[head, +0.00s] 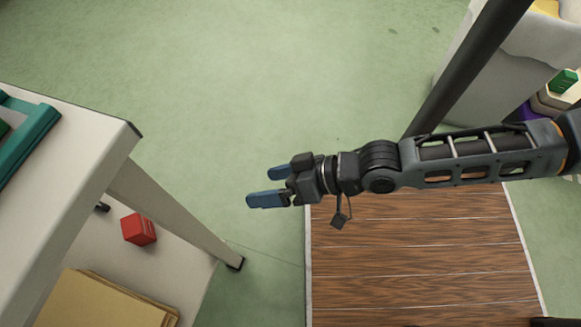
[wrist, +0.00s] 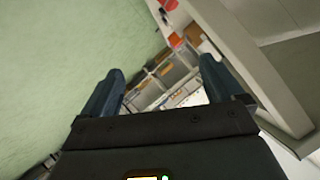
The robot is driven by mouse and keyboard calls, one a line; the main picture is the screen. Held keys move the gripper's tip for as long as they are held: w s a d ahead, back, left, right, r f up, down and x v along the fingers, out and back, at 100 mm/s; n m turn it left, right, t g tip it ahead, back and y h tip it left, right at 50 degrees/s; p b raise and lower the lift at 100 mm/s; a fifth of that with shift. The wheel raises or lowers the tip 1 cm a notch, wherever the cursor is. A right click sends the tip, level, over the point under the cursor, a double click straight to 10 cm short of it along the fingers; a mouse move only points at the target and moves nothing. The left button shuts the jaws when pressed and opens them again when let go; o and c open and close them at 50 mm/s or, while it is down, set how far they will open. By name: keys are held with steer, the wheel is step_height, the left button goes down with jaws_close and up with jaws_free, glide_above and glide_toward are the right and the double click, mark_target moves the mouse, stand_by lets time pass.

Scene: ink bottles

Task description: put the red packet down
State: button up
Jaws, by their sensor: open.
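A small red packet (head: 138,229), shaped like a box, sits on the pale lower shelf (head: 185,290) under the table at the left. My gripper (head: 259,187) is open and empty, with its blue fingers pointing left over the green floor. It is to the right of the table leg and apart from the packet. In the wrist view, nothing is between the fingers of my gripper (wrist: 160,82). A small red patch (wrist: 175,40) shows far beyond them; I cannot tell whether it is the packet.
The white table (head: 75,150) with a slanted leg (head: 170,210) stands at the left, bearing a teal object (head: 28,140). Tan folders or boards (head: 100,303) lie on the lower shelf. A brown wooden panel (head: 420,260) is below my arm. Green floor (head: 250,80) is clear ahead.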

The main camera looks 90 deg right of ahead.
steer(key=s+a+r+n, duration=0.1)
steer(key=r+n, duration=0.1)
steer(key=r, duration=0.3)
steer(key=s+a+r+n+t, duration=0.1)
steer(key=a+r+n, duration=0.1)
steer(key=r, duration=0.3)
steer(key=s+a+r+n+t, duration=0.1)
steer(key=s+r+n, duration=0.1)
steer(key=r, duration=0.3)
steer(key=shift+a+n, duration=0.35)
steer(key=shift+n, duration=0.55)
step_height(320, 180, up, 22)
steer(key=p, duration=2.2)
steer(key=shift+r, duration=0.15)
